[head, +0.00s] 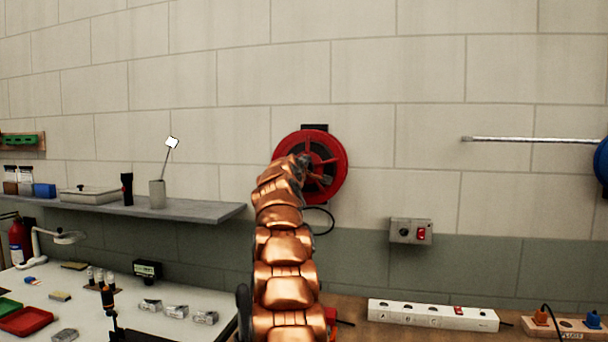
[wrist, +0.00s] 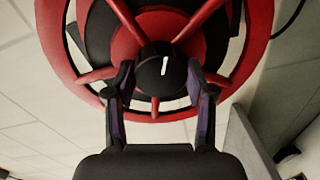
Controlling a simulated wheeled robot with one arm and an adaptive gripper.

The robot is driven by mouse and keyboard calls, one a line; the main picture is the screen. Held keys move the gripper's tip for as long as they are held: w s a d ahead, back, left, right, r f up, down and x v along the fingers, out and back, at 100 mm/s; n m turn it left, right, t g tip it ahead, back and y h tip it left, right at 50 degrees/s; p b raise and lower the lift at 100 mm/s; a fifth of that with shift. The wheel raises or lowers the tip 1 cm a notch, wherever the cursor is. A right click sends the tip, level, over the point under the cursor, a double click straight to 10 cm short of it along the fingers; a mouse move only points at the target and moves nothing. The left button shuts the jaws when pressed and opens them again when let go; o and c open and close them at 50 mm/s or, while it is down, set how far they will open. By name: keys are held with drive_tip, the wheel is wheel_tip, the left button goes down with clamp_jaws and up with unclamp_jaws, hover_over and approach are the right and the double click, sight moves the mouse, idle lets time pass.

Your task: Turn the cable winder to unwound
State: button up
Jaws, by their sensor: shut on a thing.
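The cable winder (head: 338,150) is a red and black reel mounted on the block wall, in the middle of the head view. My copper-coloured arm reaches up to it and covers its lower left part. In the wrist view the winder's red rim and spokes (wrist: 98,74) fill the top. My gripper (wrist: 162,82) has its two fingers on either side of the black hub knob (wrist: 160,66), which bears a white mark, and is shut on it. In the head view my gripper (head: 312,166) is small and partly hidden by my arm.
A black cable (head: 322,222) hangs in a loop below the winder. A grey switch box (head: 411,231) is on the wall to the right. A white power strip (head: 432,314) lies on the bench below. A grey shelf (head: 215,211) is at left.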

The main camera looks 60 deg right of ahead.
drive_tip(key=m, duration=1)
drive_tip(key=shift+s+m+t+b, duration=0.1)
drive_tip(key=shift+m+t+b, duration=0.2)
drive_tip(key=shift+m, duration=0.1)
drive_tip(key=m+p, duration=0.1)
drive_tip(key=m, duration=0.3)
drive_tip(key=shift+f+m+h+p, duration=0.15)
drive_tip(key=shift+m+p, duration=0.8)
drive_tip(key=shift+m, duration=1.85)
drive_tip(key=shift+m+h+p, duration=0.25)
drive_tip(key=shift+m+p, duration=0.7)
drive_tip(key=shift+m, duration=1.85)
drive_tip(key=shift+f+m+h+p, duration=0.15)
drive_tip(key=shift+m+p, duration=0.8)
drive_tip(key=shift+m, duration=1.85)
